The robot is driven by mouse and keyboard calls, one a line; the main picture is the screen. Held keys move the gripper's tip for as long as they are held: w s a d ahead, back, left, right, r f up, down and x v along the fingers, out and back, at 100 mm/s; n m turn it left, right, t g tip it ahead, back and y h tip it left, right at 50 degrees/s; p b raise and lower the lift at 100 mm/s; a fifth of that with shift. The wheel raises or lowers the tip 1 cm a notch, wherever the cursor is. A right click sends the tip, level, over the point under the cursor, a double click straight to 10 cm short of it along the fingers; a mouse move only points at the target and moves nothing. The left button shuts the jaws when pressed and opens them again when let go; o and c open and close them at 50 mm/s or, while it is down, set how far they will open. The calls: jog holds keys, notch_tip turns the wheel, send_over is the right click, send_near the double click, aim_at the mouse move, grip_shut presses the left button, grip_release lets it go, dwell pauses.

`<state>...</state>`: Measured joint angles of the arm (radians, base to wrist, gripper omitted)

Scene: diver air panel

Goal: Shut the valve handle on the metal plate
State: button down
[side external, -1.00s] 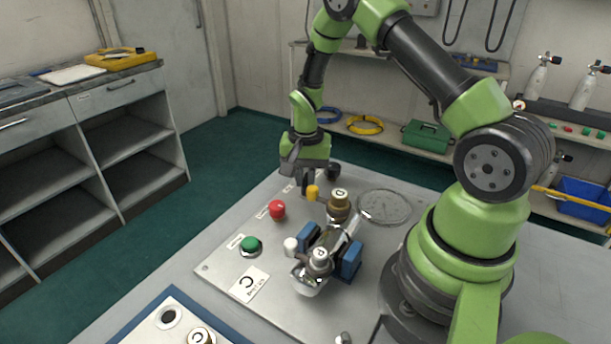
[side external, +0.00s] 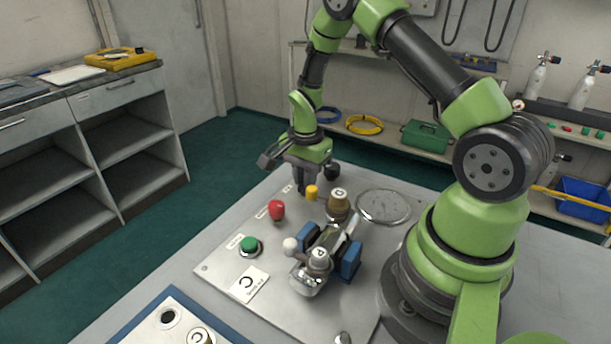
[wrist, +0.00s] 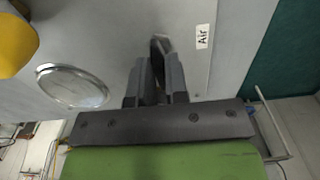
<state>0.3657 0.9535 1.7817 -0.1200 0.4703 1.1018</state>
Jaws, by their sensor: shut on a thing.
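The metal plate (side external: 222,262) carries several coloured knobs and fittings. In the wrist view my gripper's fingers (wrist: 158,72) are close together around a dark piece (wrist: 160,43), which appears to be the valve handle. Most of this piece is hidden between the fingers, so its angle is hard to tell. A white "Air" label (wrist: 202,37) lies to the right of it.
A round metal-rimmed disc (side external: 384,206) and a brass knob (side external: 338,205) lie right of my gripper. Red (side external: 277,210) and green (side external: 249,245) buttons, and a chrome valve body (side external: 307,280) between blue blocks (side external: 351,261), are nearer the camera.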

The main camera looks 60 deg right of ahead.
jog(key=c, duration=1.1)
grip_release()
jog(key=shift+r, duration=0.1)
notch_tip(320, 180, up, 10)
jog(key=shift+f, duration=0.1)
